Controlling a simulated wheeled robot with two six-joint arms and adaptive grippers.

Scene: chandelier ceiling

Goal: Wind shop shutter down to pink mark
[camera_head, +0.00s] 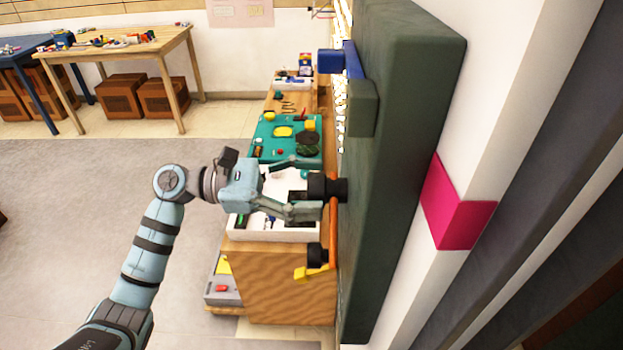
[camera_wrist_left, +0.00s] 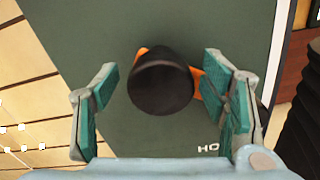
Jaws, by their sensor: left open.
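A dark green upright panel (camera_head: 395,130) stands at the right of the head view. An orange crank arm (camera_head: 333,222) lies against its left face, with a black knob (camera_head: 328,187). My left gripper (camera_head: 316,188) is open, its fingers on either side of this knob. In the left wrist view the black knob (camera_wrist_left: 162,84) sits between the spread fingers, with gaps on both sides and orange parts behind it. The pink mark (camera_head: 458,207) is on the white post right of the panel. Which part is the shutter, I cannot tell. My right gripper is out of view.
A blue piece (camera_head: 331,62) and a dark green block (camera_head: 361,108) stick out from the panel above. A wooden bench (camera_head: 275,285) with a white tray and a green board stands behind my gripper.

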